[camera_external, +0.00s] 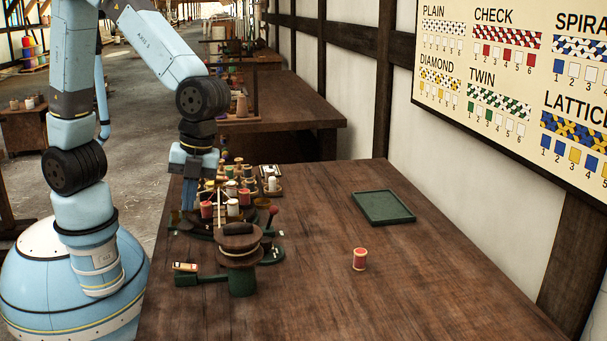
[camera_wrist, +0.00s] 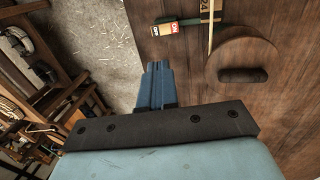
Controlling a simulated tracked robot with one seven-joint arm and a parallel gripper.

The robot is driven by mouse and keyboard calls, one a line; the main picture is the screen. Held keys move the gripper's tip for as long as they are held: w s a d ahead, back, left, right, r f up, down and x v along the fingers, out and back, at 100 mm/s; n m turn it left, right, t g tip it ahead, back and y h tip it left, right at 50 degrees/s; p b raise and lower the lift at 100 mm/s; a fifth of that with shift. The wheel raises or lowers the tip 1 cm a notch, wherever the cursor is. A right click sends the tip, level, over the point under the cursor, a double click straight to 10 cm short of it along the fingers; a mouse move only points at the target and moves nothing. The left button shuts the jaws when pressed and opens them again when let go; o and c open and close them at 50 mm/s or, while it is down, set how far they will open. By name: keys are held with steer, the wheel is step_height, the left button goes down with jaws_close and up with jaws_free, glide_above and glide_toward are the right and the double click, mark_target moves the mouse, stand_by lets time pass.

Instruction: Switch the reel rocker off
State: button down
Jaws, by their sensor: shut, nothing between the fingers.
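The reel rocker (camera_external: 185,267) is a small pale and orange switch on a dark green arm at the front left of the reel stand. My gripper (camera_external: 189,197) is behind the rocker and reel, above the table's left edge. Its blue fingers (camera_wrist: 157,82) are shut and empty, apart from the rocker.
Several thread spools (camera_external: 232,207) crowd the table behind the reel. A red spool (camera_external: 360,259) and a green tray (camera_external: 383,207) stand to the right, with clear table around them. A pattern board (camera_external: 520,75) hangs on the wall.

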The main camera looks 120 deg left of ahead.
mark_target(186, 266)
steer(key=x, duration=1.4)
steer(key=shift+s+d, duration=0.1)
steer(key=shift+s+f, duration=0.15)
stand_by(0.4)
steer(key=shift+w+a+f, duration=0.1)
steer(key=shift+w+a, duration=0.45)
steer(key=shift+a, duration=0.05)
